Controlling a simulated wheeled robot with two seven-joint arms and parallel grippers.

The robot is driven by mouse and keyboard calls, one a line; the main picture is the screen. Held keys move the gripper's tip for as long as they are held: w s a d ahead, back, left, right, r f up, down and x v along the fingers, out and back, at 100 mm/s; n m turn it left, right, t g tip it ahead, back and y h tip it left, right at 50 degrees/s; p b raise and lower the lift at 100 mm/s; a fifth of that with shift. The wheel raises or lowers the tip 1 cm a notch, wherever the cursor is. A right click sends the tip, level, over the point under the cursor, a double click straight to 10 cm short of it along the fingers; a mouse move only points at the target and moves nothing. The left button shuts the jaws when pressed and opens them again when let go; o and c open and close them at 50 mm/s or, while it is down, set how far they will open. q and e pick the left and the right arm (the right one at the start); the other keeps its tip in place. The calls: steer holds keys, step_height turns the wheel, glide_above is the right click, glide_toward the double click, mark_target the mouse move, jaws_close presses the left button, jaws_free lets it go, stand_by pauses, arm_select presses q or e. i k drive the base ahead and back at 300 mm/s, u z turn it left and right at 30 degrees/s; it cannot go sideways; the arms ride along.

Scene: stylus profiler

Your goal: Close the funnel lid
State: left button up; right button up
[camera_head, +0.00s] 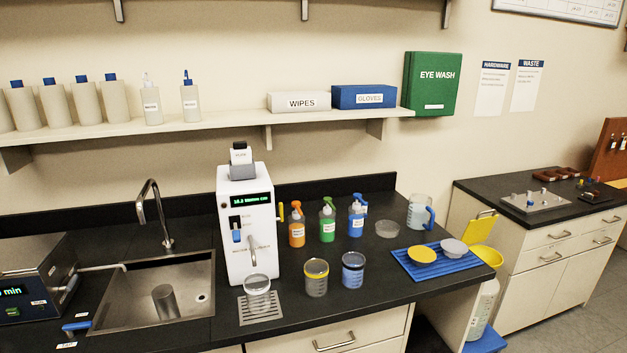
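The yellow funnel (489,257) sits on top of a white waste container (482,308) at the right end of the near counter. Its yellow lid (481,226) stands open, tilted up at the back of the funnel. The container stands below counter height, partly hidden by the counter's end, on something blue (486,340). Neither of my grippers is in view.
Jars, spray bottles and a white dispenser (248,225) stand further left. A gap separates the near counter from the right-hand cabinet (560,250).

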mark_target(477, 230)
steer(key=z, duration=2)
steer(key=i, duration=4.25)
steer(key=u, duration=3.05)
